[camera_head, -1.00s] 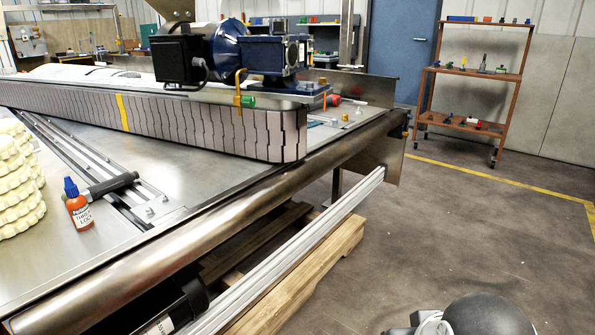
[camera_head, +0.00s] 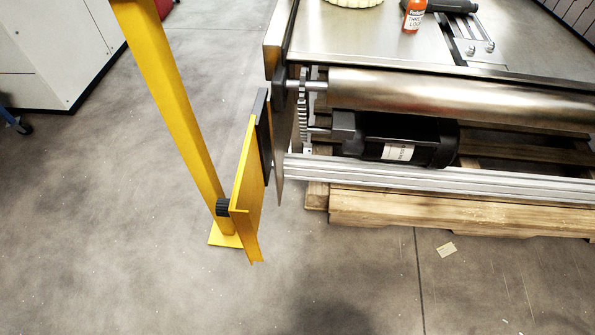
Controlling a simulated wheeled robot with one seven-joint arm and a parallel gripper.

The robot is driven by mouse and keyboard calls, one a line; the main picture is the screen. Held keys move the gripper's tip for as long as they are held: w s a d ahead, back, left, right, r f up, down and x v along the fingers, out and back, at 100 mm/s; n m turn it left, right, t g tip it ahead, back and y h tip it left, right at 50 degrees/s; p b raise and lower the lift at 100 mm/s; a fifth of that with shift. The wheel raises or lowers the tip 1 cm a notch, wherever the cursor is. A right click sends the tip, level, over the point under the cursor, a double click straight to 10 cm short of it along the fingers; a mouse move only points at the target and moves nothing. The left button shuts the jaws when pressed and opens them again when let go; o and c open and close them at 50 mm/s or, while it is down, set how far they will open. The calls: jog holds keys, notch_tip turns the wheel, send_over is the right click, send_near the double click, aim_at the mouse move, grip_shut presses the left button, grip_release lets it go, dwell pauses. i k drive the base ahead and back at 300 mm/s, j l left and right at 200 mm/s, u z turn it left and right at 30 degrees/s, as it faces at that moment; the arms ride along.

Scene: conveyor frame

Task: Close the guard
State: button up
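The guard seems to be the yellow panel (camera_head: 247,195) at the left end of the conveyor frame, seen nearly edge-on. A black strip (camera_head: 263,135) runs along its upper part. A black ribbed knob (camera_head: 222,207) sits at its lower left, against a yellow post (camera_head: 170,95). The panel stands beside a thin metal end plate (camera_head: 278,160), and I cannot tell whether they touch. A toothed gear (camera_head: 302,110) shows bare just right of that plate, near the steel roller (camera_head: 430,98). My gripper is not in view.
A black motor (camera_head: 405,140) and an aluminium rail (camera_head: 430,182) lie under the roller, above a wooden pallet (camera_head: 420,212). An orange bottle (camera_head: 413,15) stands on the conveyor top. A white cabinet (camera_head: 60,45) is at the upper left.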

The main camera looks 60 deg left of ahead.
aim_at(244, 207)
jog(key=u, duration=2.85)
